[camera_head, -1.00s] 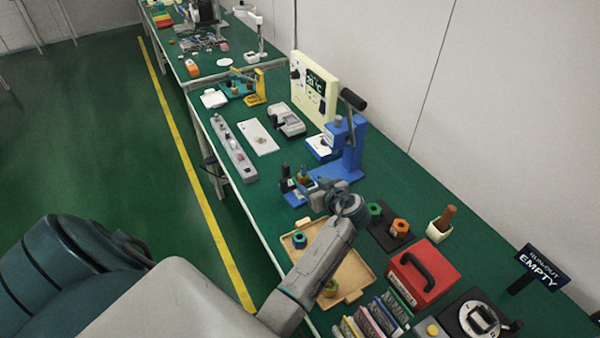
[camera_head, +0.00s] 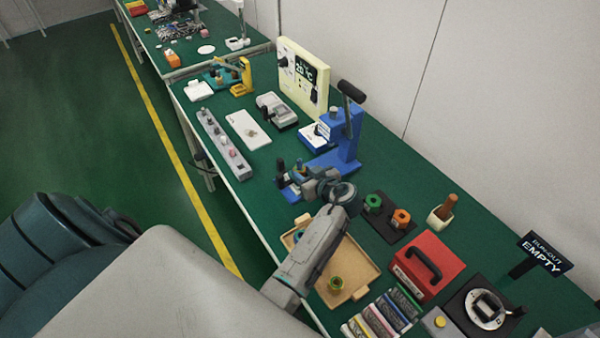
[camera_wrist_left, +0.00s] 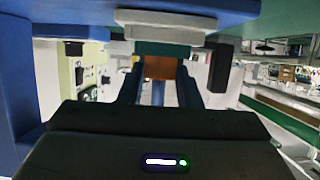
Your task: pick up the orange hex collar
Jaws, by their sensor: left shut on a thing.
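My left gripper (camera_head: 300,178) is at the base of the blue lever press (camera_head: 346,140). In the left wrist view, its two fingers (camera_wrist_left: 160,85) are shut on an orange piece (camera_wrist_left: 160,68), which looks like the orange hex collar. A teal piece (camera_wrist_left: 160,48) shows against it, on the side of a pale block (camera_wrist_left: 165,22); I cannot tell whether the orange piece is clear of it. In the head view my wrist hides most of this spot. Another orange hex piece (camera_head: 401,217) stands on a black mat beside a green one (camera_head: 373,202). My right gripper is not in view.
A wooden tray (camera_head: 362,270) holding a yellowish ring (camera_head: 336,284) lies under my left forearm. A red case (camera_head: 427,262), a pot with a brown peg (camera_head: 441,212) and an EMPTY sign (camera_head: 545,253) stand to the right. A grey strip (camera_head: 224,146) lies left.

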